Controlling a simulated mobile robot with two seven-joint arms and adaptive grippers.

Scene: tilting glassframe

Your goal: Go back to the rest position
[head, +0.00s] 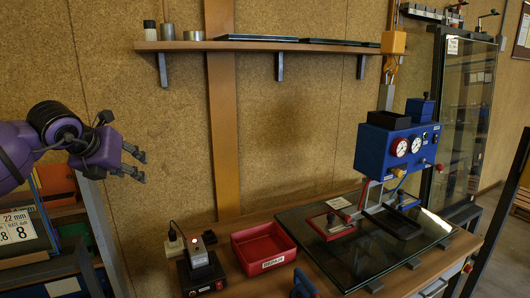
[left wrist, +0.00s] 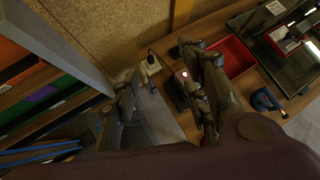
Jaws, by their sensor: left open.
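My left gripper (head: 137,165) hangs in the air at the left of the head view, in front of the cork wall. It is open and nothing is between its fingers. In the left wrist view its two fingers (left wrist: 165,95) are spread apart, with the bench's left end and a gap beyond them. My right gripper does not show in either view.
The bench holds a black box with a lit knob (head: 200,272), a red tray (head: 263,248) and a glass pane (head: 365,255) under a blue gauge unit (head: 390,146). A wall shelf (head: 260,45) runs above. A rack (head: 62,215) stands at left.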

